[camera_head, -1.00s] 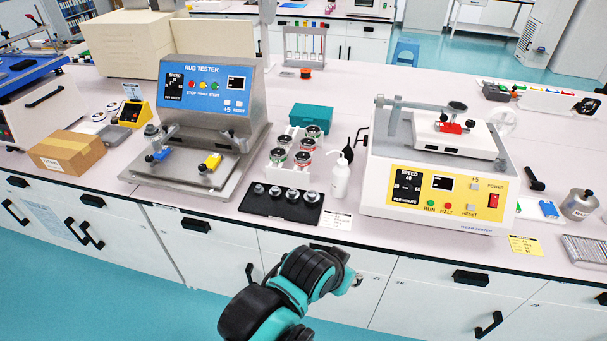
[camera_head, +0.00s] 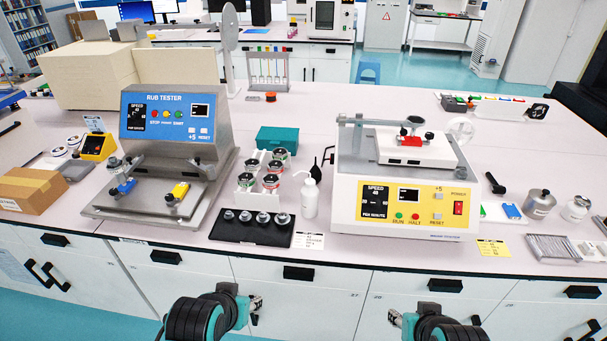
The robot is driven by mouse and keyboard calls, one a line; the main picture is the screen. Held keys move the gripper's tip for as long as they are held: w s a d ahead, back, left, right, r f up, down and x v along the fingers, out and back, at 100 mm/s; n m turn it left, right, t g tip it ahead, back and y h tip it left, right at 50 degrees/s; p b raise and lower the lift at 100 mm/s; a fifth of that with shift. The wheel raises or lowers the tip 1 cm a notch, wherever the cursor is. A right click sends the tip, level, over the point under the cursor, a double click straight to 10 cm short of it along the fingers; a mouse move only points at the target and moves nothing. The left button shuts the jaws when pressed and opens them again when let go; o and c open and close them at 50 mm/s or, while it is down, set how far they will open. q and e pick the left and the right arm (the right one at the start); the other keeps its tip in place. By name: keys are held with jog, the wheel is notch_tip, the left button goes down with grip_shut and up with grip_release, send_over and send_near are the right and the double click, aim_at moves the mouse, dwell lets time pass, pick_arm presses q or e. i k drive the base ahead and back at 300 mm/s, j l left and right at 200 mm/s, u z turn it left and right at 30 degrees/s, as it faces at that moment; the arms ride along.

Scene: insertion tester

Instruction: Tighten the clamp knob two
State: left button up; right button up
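The rub tester (camera_head: 150,225) stands on the left half of the bench, with a blue control panel (camera_head: 167,117). On its metal bed are a clamp with a blue part (camera_head: 124,186) at left and one with a yellow part (camera_head: 180,190) at right. A grey knob (camera_head: 115,163) stands above the blue part. No label shows which knob is number two. My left gripper (camera_head: 255,304) and my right gripper (camera_head: 395,318) are both low, before the cabinet fronts below the bench edge, apart from both testers. Their fingers are too small to read.
A white tester with a yellow panel (camera_head: 405,204) stands right of centre. Between the testers are a black tray of weights (camera_head: 252,230), a rack of jars (camera_head: 270,175), a white bottle (camera_head: 310,198) and a teal box (camera_head: 278,140). A cardboard box (camera_head: 30,190) sits at left.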

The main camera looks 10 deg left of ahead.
aim_at(169, 199)
jog(key=u, duration=1.4)
